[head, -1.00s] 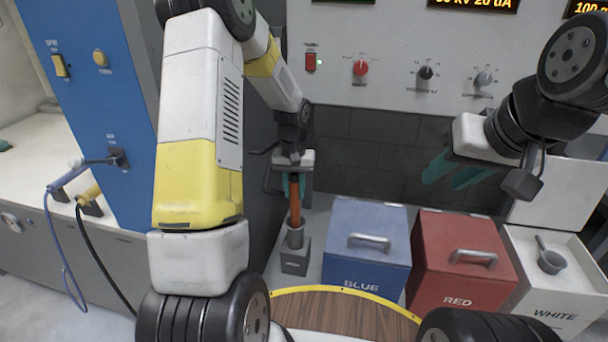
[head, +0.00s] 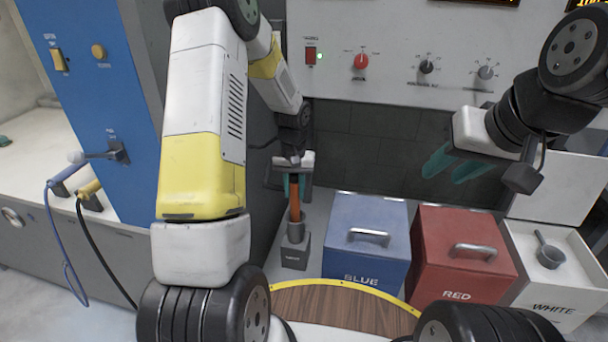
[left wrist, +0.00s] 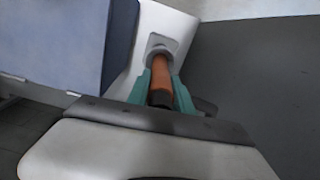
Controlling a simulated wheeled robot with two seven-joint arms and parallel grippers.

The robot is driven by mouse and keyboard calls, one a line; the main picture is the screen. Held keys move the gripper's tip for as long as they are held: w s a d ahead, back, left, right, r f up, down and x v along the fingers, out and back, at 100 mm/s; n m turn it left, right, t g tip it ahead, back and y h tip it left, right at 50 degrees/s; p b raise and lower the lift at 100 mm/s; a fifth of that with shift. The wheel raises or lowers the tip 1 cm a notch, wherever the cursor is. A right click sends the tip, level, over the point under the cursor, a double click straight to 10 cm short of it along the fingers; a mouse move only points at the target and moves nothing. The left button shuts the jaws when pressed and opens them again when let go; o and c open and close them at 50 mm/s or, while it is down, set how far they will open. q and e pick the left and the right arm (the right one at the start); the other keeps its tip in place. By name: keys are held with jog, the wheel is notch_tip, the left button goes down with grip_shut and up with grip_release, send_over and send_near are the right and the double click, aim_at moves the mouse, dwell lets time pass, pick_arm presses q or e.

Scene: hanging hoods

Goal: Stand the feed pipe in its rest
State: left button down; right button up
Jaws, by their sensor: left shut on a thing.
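The feed pipe (head: 295,207) is an orange-brown upright tube. My left gripper (head: 293,182) is shut on its upper part. In the left wrist view the pipe (left wrist: 161,76) runs between the teal fingers (left wrist: 160,88) down to the grey socket (left wrist: 160,46). My right gripper (head: 453,165) is open and empty, up at the right.
A blue box (head: 365,255) and a red box (head: 458,265), both with lid handles, stand right of the rest. A white box (head: 545,285) with a grey scoop (head: 549,255) is further right. A dark cabinet side is close on the left.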

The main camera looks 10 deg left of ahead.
aim_at(295, 203)
pick_arm(q)
jog(key=shift+f, duration=2.8)
jog(key=c, duration=1.1)
grip_release()
jog(key=shift+o, duration=0.2)
jog(key=shift+r, duration=0.1)
notch_tip(295, 203, up, 8)
jog(key=shift+f, duration=0.2)
